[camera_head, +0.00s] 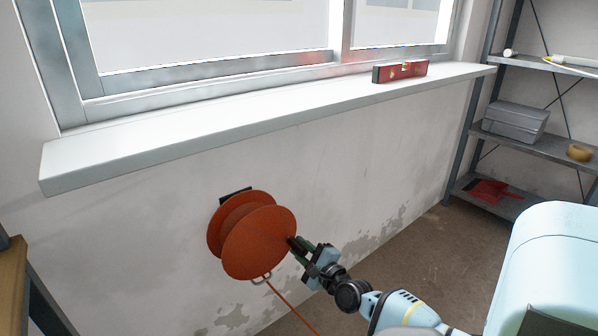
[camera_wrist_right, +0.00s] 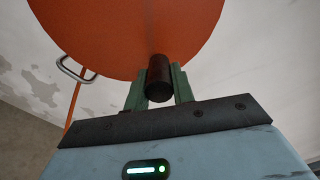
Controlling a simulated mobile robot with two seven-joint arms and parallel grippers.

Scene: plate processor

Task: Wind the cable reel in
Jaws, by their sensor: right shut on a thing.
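The orange cable reel (camera_head: 258,243) is mounted on the wall below the window sill. Its round front disc fills the top of the right wrist view (camera_wrist_right: 130,35). A dark crank handle (camera_wrist_right: 159,78) sticks out from the disc near its edge, on the right side of the reel in the head view. My right gripper (camera_head: 300,247) is shut on this handle, with its green fingers on either side of it. An orange cable (camera_head: 290,306) hangs from the reel past a metal guide loop (camera_head: 261,280) and runs down out of the picture. My left gripper is not in view.
A white window sill (camera_head: 250,122) juts out above the reel, with a red spirit level (camera_head: 400,71) on it. A metal shelf (camera_head: 545,146) holding a grey box (camera_head: 515,121) stands at right. The floor (camera_head: 420,245) by the wall is clear.

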